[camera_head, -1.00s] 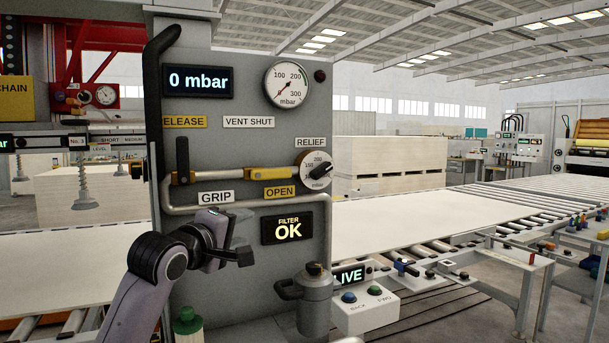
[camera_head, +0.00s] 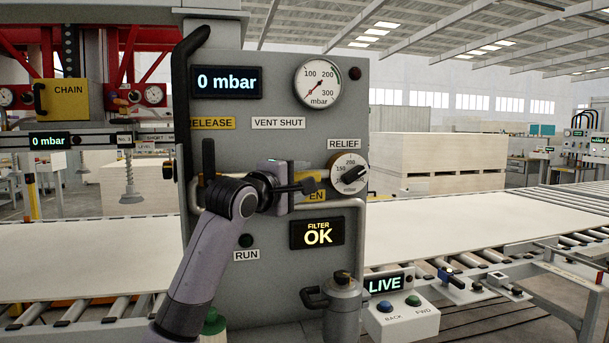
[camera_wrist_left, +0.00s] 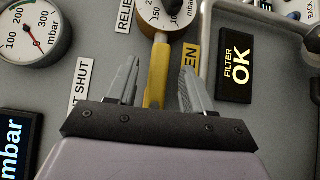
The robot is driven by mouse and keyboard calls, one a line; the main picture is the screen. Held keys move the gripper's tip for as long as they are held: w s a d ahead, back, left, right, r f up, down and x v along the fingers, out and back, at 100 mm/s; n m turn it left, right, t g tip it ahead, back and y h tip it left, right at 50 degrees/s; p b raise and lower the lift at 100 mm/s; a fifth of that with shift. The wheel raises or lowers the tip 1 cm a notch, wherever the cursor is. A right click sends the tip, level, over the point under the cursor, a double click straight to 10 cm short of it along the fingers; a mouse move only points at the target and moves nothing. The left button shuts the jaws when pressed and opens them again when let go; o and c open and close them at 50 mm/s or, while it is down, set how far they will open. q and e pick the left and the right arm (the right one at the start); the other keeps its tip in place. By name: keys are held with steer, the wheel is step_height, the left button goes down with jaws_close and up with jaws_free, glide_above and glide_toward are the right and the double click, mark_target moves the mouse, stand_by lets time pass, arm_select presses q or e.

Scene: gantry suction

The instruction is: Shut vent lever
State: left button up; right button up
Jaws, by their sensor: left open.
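The vent lever (camera_wrist_left: 158,78) is a yellow bar on the grey control panel (camera_head: 270,130). In the left wrist view it lies between the fingers of my left gripper (camera_wrist_left: 160,64), closer to the left finger. The fingers are apart, with gaps beside the bar. In the head view my left gripper (camera_head: 306,187) is in front of the panel, below the VENT SHUT label (camera_head: 278,123), hiding most of the lever and part of the OPEN label (camera_head: 316,195). My right gripper is not in view.
The relief knob (camera_head: 350,174) is just right of the gripper. A black-handled lever (camera_head: 208,160) stands upright to its left. A pipe (camera_head: 345,202) and the FILTER OK display (camera_head: 317,233) are below. A pressure gauge (camera_head: 318,84) is above.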

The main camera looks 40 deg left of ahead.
arm_select(q)
steer(key=shift+w, duration=1)
jaws_close()
